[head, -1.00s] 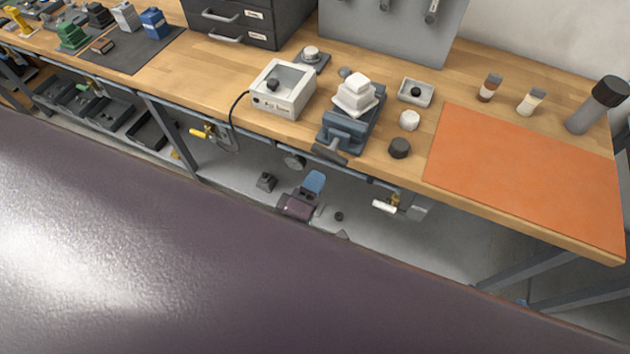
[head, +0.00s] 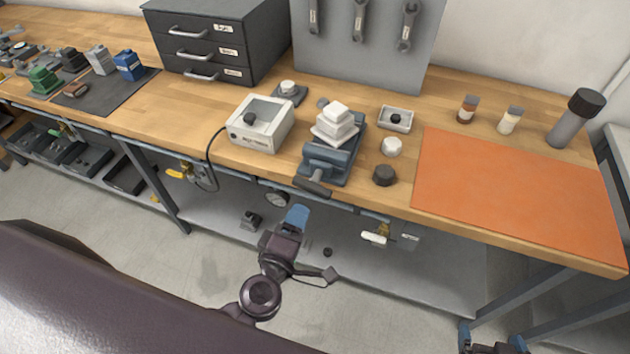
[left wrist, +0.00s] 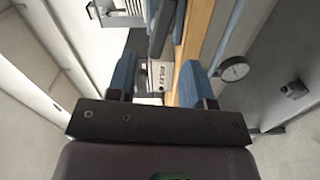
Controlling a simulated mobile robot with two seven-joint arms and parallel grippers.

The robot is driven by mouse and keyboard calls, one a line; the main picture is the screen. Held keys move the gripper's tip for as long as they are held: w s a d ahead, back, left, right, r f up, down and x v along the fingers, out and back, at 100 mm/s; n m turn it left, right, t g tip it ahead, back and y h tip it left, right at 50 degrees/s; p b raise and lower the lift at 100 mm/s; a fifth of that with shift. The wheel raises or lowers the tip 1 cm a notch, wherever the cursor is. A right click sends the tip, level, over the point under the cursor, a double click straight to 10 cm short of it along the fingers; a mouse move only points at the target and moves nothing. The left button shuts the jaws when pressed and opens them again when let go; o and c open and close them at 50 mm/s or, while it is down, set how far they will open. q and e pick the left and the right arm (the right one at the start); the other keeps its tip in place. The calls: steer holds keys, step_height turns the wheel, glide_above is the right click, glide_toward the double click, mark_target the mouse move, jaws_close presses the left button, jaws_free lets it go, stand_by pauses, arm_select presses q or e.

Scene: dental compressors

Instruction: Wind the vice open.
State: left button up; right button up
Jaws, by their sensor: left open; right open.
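The blue-grey vice (head: 323,163) stands at the front edge of the wooden bench, with a stepped white block (head: 336,124) at its jaws. Its dark handle (head: 312,186) sticks out over the bench edge. I cannot tell how wide the jaws are. My left gripper (head: 297,216), with blue fingers, is below and in front of the handle, apart from it. In the left wrist view my left gripper (left wrist: 157,78) is open and empty, its fingers well apart. My right gripper (head: 492,341) is open at the bottom right edge, far from the vice.
A white box (head: 260,137) with a cable stands left of the vice. A dark puck (head: 385,175) and a white puck (head: 391,147) stand to its right. The orange mat (head: 510,190) is clear. A gauge (head: 276,199) and valves (head: 376,237) hang below the bench edge.

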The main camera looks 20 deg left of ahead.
mark_target(311, 191)
arm_select(q)
steer(key=shift+m, duration=0.4)
steer(key=w, duration=0.9)
steer(key=shift+w+d+p, duration=0.1)
steer(key=shift+w+p, duration=0.1)
steer(key=shift+p, duration=0.1)
steer(key=shift+w, duration=0.7)
steer(key=c, duration=0.8)
steer(key=shift+o, duration=0.2)
steer(key=shift+n, duration=1.5)
arm_select(e)
steer(key=shift+w+r, duration=0.45)
steer(key=shift+r, duration=0.35)
steer(key=shift+s+f, duration=0.1)
steer(key=shift+s, duration=0.05)
